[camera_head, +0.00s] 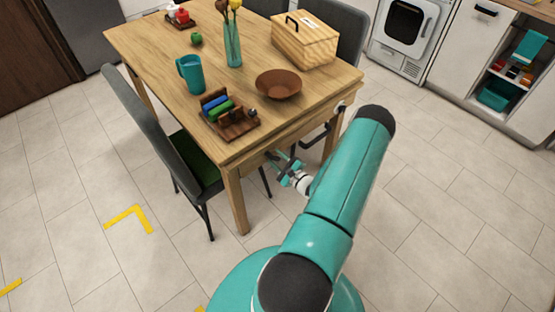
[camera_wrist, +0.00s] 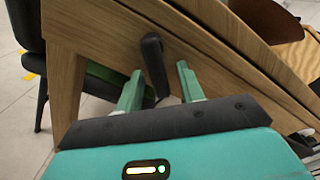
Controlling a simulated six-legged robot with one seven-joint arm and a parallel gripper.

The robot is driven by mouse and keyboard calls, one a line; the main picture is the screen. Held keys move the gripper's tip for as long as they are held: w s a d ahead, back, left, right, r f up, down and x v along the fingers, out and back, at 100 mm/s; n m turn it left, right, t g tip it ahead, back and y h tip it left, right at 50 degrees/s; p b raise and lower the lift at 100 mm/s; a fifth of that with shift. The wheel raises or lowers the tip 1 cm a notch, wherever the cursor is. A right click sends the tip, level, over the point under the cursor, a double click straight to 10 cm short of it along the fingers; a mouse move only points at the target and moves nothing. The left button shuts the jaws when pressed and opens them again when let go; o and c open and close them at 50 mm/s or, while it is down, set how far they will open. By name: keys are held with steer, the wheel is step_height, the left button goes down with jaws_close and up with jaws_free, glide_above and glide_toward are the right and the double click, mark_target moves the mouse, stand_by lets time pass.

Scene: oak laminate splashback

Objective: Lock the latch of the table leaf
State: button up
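The latch is a black lever (camera_wrist: 153,62) on the wooden side of the table, hanging down and slightly tilted in the wrist view. My gripper (camera_wrist: 160,84) is open, with its two green fingers on either side of the lever's lower end. Gaps show between the lever and both fingers, so I cannot see any contact. In the head view my gripper (camera_head: 281,162) is low beside the near side of the wooden table (camera_head: 150,42). The lever is not clear there. I cannot tell which part of the table edge is the leaf.
A brown bowl (camera_head: 279,84), a wooden rack (camera_head: 231,128), a teal mug (camera_head: 190,72), a vase (camera_head: 233,50) and a lidded box (camera_head: 304,46) stand on the table. A grey chair (camera_head: 150,135) is at its left side. The floor at the right is free.

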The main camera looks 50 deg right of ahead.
steer(key=shift+c, duration=0.5)
jaws_close()
steer(key=shift+a+m, duration=0.1)
steer(key=shift+m, duration=0.2)
steer(key=m, duration=0.2)
steer(key=a+m, duration=0.1)
steer(key=m, duration=0.1)
steer(key=shift+w+f, duration=0.1)
steer(key=shift+f, duration=0.2)
steer(key=shift+w+a+f+m, duration=0.1)
steer(key=shift+a+m, duration=0.2)
steer(key=shift+m, duration=0.7)
steer(key=shift+w+a+m, duration=0.1)
steer(key=shift+a+m, duration=0.15)
steer(key=shift+m, duration=0.75)
steer(key=shift+o, duration=0.5)
jaws_free()
